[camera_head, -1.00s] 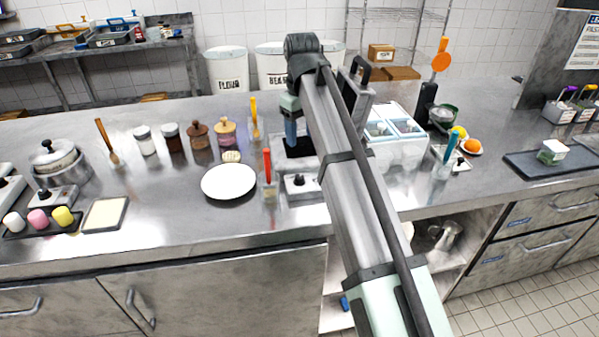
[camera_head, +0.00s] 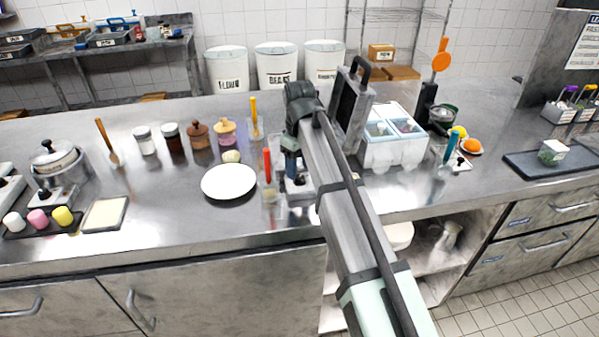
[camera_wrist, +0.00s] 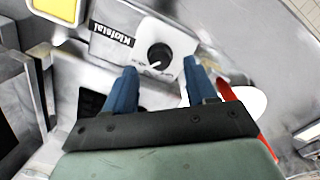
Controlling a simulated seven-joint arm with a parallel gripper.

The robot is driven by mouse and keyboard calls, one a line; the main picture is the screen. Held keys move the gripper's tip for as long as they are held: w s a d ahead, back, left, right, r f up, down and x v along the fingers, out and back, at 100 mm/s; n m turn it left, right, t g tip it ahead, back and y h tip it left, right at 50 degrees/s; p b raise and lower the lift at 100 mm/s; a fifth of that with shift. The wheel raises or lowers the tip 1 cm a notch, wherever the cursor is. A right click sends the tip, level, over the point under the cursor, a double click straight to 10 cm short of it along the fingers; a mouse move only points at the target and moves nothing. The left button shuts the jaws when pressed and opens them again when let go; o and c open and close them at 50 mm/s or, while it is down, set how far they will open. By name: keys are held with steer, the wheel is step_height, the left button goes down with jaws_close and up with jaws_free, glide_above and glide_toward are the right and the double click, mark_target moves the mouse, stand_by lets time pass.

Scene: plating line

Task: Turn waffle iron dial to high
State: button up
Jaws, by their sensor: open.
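The waffle iron (camera_head: 348,118) stands on the counter with its dark-plated lid raised. It is partly hidden behind my arm. In the wrist view its pale front panel (camera_wrist: 112,40) carries a round black dial (camera_wrist: 159,54) with a white pointer mark. Small print surrounds the dial, too blurred to read. My gripper (camera_wrist: 160,68) is open, its two blue fingers pointing at the panel on either side of the dial. I cannot tell whether they touch it.
A white plate (camera_head: 229,181) and an upright red-handled utensil (camera_head: 267,163) stand close left of my gripper. A white container with compartments (camera_head: 394,150) is to the right. Jars (camera_head: 171,135) stand farther left.

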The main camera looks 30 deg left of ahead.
mark_target(300, 179)
steer(key=shift+f, duration=1.4)
steer(key=shift+c, duration=0.3)
jaws_close()
steer(key=shift+m, duration=2.3)
steer(key=shift+o, duration=0.3)
jaws_free()
steer(key=shift+r, duration=0.15)
